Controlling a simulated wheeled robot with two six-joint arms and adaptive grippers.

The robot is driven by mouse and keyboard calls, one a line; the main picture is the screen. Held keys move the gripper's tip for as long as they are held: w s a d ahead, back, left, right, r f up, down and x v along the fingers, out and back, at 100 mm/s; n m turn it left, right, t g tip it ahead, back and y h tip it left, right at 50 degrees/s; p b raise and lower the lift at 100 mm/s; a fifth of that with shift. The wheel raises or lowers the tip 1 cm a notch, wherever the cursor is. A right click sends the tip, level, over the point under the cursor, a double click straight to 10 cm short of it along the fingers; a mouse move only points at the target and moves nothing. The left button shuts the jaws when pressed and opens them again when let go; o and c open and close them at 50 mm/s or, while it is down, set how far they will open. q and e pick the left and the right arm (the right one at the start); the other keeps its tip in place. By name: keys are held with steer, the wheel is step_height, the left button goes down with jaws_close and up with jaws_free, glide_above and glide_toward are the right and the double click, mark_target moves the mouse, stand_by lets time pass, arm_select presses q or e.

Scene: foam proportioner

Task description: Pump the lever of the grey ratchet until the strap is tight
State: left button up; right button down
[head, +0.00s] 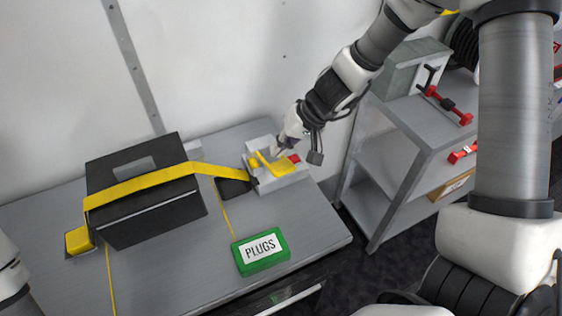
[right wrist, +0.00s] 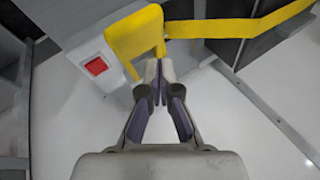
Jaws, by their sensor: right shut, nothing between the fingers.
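The grey ratchet (head: 262,184) sits at the back right of the bench, with a yellow lever (head: 280,166) and a red button (head: 294,158). In the right wrist view the yellow lever (right wrist: 134,38) and the red button (right wrist: 96,66) show close up. A yellow strap (head: 150,184) runs from the ratchet over a black case (head: 150,222) to a yellow anchor (head: 79,240) at the left. My right gripper (right wrist: 155,68) is shut and empty, its tips at the lever's edge; I cannot tell whether they touch it. My left gripper is out of view.
A green PLUGS box (head: 261,251) lies near the bench's front edge. A grey shelf cart (head: 400,150) stands to the right, carrying red-handled items (head: 449,106). The wall is close behind the ratchet. Bare bench top (head: 190,265) lies in front of the case.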

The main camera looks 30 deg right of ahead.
steer(key=r+p, duration=0.1)
steer(key=r, duration=0.1)
steer(key=w+r+p, duration=0.1)
steer(key=r+p, duration=0.1)
steer(key=shift+w+r+p, duration=0.1)
steer(key=shift+w+p, duration=0.1)
steer(key=shift+p, duration=0.1)
stand_by(0.6)
